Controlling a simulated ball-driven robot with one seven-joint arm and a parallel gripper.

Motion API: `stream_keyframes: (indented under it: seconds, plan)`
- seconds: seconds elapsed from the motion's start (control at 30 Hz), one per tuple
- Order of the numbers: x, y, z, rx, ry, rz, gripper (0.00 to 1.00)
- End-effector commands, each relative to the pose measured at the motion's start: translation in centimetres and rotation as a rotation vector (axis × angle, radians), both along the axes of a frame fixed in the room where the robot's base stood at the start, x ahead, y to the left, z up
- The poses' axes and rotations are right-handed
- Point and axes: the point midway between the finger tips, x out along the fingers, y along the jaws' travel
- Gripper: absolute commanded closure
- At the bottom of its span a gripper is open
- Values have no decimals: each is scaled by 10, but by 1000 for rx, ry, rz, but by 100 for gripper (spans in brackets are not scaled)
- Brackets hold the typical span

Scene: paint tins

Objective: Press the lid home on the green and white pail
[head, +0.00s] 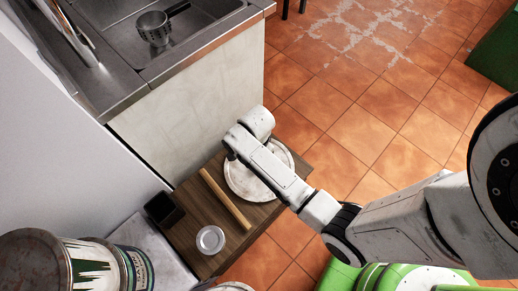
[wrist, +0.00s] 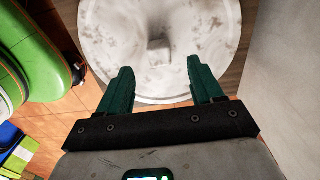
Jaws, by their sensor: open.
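A round white lid (head: 241,184) with grey-brown stains lies on the low wooden board, partly hidden by my arm. In the wrist view the lid (wrist: 110,45) fills the upper middle, with a small square block at its centre. My gripper (wrist: 160,67) is open and empty, its two green fingers apart over the lid's near part; I cannot tell the height. In the head view my arm hides the fingers. A tin with green and white markings (head: 90,262) and a brown-stained top stands at the lower left, cut by the frame. A second tin (head: 138,268) with a green and white label is beside it.
On the wooden board (head: 188,235) are a wooden rod (head: 226,199), a small clear round dish (head: 210,240) and a black open box (head: 164,209). A sink unit (head: 185,110) stands behind. The tiled floor (head: 350,100) is open to the right.

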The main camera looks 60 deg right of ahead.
Motion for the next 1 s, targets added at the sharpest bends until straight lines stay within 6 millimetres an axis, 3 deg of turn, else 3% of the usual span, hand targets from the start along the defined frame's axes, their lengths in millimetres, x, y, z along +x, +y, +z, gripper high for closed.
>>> stream_keyframes:
  seconds: [0.27,0.6,0.9,1.0]
  plan:
    - [0,-1,-23,0,0,1,34]
    - [-2,-6,-66,0,-1,2,34]
    - [-2,-6,-70,0,-2,3,34]
    - [-2,-6,-70,0,-2,3,43]
